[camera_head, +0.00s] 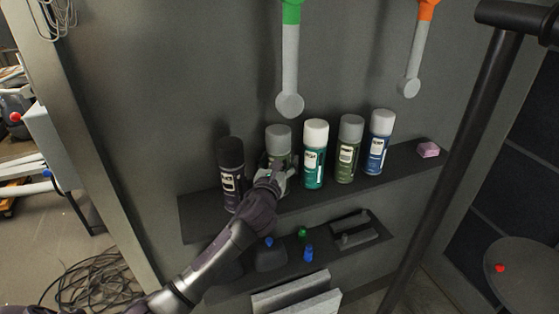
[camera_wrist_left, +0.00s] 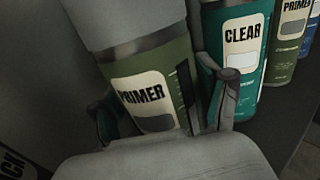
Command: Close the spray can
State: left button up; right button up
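A green PRIMER can with a grey cap (camera_head: 278,137) stands second from the left on the upper shelf. Its label faces the left wrist camera (camera_wrist_left: 155,95). My left gripper (camera_head: 273,178) is at its lower body, with one finger on each side in the left wrist view (camera_wrist_left: 165,105). Whether both fingers press on it, I cannot tell. Other cans in the row are a black can (camera_head: 230,175), a teal CLEAR can (camera_head: 315,155), another green can (camera_head: 348,150) and a blue can (camera_head: 380,143). Caps show on these cans. My right gripper is out of view.
The upper shelf (camera_head: 405,162) also carries a pink block (camera_head: 428,150). A lower shelf holds a green piece (camera_head: 302,233), a blue piece (camera_head: 308,254) and a dark tray (camera_head: 355,231). A dark pole (camera_head: 460,150) crosses at right.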

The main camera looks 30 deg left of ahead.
pick_arm(q)
jog(key=shift+r, duration=0.1)
jog(key=shift+s, duration=0.15)
jog(key=b+v, duration=0.2)
jog(key=v, duration=0.8)
jog(key=shift+s, duration=0.3)
jog(key=shift+s+d+r, duration=0.1)
jog(key=shift+s+d, duration=0.05)
jog(key=shift+s, duration=0.4)
